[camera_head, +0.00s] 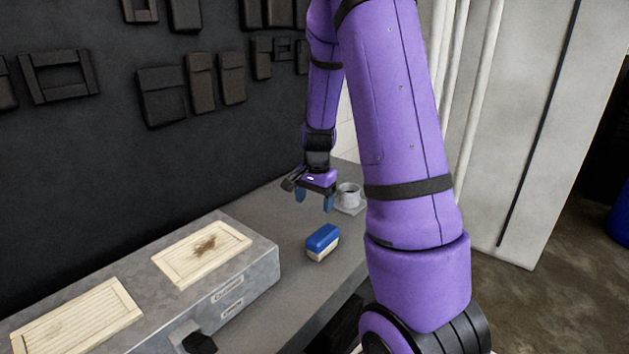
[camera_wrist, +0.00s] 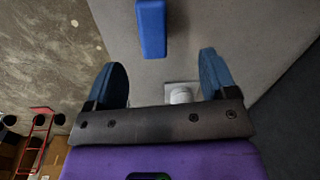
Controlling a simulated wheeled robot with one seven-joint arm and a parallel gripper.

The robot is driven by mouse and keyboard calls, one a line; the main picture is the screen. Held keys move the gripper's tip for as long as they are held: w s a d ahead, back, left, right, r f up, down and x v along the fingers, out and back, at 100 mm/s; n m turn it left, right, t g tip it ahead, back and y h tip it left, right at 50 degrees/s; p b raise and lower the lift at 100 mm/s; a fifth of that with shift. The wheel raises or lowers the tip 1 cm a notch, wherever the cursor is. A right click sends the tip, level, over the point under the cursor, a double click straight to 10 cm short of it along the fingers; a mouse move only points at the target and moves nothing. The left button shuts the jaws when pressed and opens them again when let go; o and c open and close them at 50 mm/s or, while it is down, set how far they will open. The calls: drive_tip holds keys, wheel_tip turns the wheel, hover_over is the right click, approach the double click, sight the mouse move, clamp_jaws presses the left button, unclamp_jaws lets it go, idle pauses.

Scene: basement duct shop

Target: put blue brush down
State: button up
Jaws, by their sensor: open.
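The blue brush (camera_head: 323,241), a blue block on a pale bristle base, rests on the grey bench top. Its blue top (camera_wrist: 151,28) also shows in the wrist view, at the upper middle edge and partly cut off. My gripper (camera_head: 315,202) is above the bench, behind the brush in the head view and apart from it. In the wrist view its two blue fingertips (camera_wrist: 161,80) are wide apart with nothing between them. The brush lies beyond the fingertips in that view.
A small grey cup-like fitting on a square base (camera_head: 349,197) stands on the bench beside my gripper. A grey metal box (camera_head: 262,262) with pale ribbed panels stands on the left. Dark pouches (camera_head: 161,95) hang on the wall. Bench top around the brush is clear.

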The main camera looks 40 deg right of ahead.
drive_tip(key=s+a+r+n+t, duration=0.1)
drive_tip(key=s+a+r+n, duration=0.2)
drive_tip(key=a+r, duration=0.4)
drive_tip(key=s+a+r+n+t, duration=0.1)
drive_tip(key=s+a+r+n, duration=0.3)
drive_tip(key=r, duration=0.5)
drive_tip(key=s+a+r+n+t, duration=0.1)
drive_tip(key=s+a+r+n, duration=0.3)
drive_tip(key=s, duration=0.3)
drive_tip(key=s+a+r+n+t, duration=0.1)
drive_tip(key=s+a+r+n, duration=0.2)
drive_tip(key=s+a, duration=0.2)
drive_tip(key=shift+s+a+r+n+t, duration=0.3)
drive_tip(key=shift+s+a+r+n, duration=0.1)
drive_tip(key=shift+s, duration=0.7)
drive_tip(key=shift+o, duration=0.5)
drive_tip(key=shift+w, duration=0.1)
